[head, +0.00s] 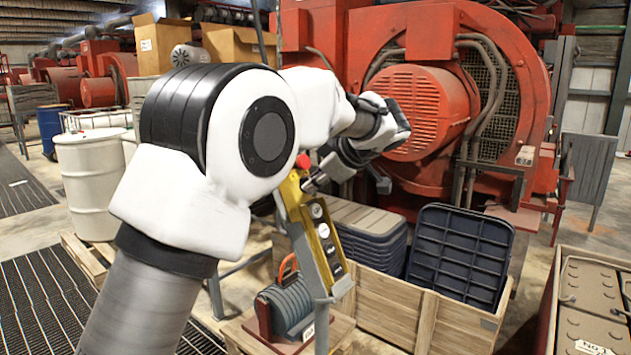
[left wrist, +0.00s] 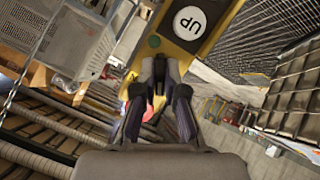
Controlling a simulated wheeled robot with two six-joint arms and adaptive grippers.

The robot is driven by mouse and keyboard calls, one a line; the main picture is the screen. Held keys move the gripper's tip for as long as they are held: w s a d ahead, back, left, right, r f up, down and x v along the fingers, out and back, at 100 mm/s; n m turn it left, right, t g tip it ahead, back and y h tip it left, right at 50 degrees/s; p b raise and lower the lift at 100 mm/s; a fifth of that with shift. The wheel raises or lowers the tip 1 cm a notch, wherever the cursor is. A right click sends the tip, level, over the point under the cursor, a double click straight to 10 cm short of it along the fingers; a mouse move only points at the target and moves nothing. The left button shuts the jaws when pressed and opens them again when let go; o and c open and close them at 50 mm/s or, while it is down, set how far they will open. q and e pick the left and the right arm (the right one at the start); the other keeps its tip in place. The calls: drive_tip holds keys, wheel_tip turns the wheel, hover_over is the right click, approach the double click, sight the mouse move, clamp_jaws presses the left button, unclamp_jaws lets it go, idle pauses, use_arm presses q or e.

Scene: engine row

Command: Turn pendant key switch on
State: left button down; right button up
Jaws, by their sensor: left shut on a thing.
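The yellow pendant (head: 322,235) hangs on a grey stand, with a red button (head: 303,161) at its top and several round buttons down its face. My left gripper (head: 312,184) reaches in from the right of the pendant's upper end, its fingertips against the face below the red button. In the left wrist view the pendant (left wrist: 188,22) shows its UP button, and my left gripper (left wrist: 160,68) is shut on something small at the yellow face. This appears to be the key switch; the fingers hide it, and its turn angle cannot be told. My right gripper is out of view.
A wooden crate (head: 385,312) with dark stacked covers stands behind and right of the pendant. A cable reel (head: 285,308) sits below it. A large red engine (head: 410,100) fills the back. A white drum (head: 88,185) stands at left.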

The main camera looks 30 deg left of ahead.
use_arm(q)
drive_tip(key=shift+r+m+g+p, duration=0.3)
drive_tip(key=shift+m+p, duration=0.9)
drive_tip(key=shift+p, duration=0.15)
drive_tip(key=m+g+p, duration=0.2)
drive_tip(key=m+p, duration=0.3)
drive_tip(key=p, duration=0.1)
drive_tip(key=shift+w, duration=0.1)
drive_tip(key=shift+f+m+g+p, duration=0.15)
drive_tip(key=shift+m+g+p, duration=0.25)
drive_tip(key=shift+m+p, duration=0.85)
drive_tip(key=c, duration=1.2)
unclamp_jaws()
drive_tip(key=shift+f, duration=0.1)
drive_tip(key=shift+c, duration=0.2)
drive_tip(key=shift+a, duration=0.15)
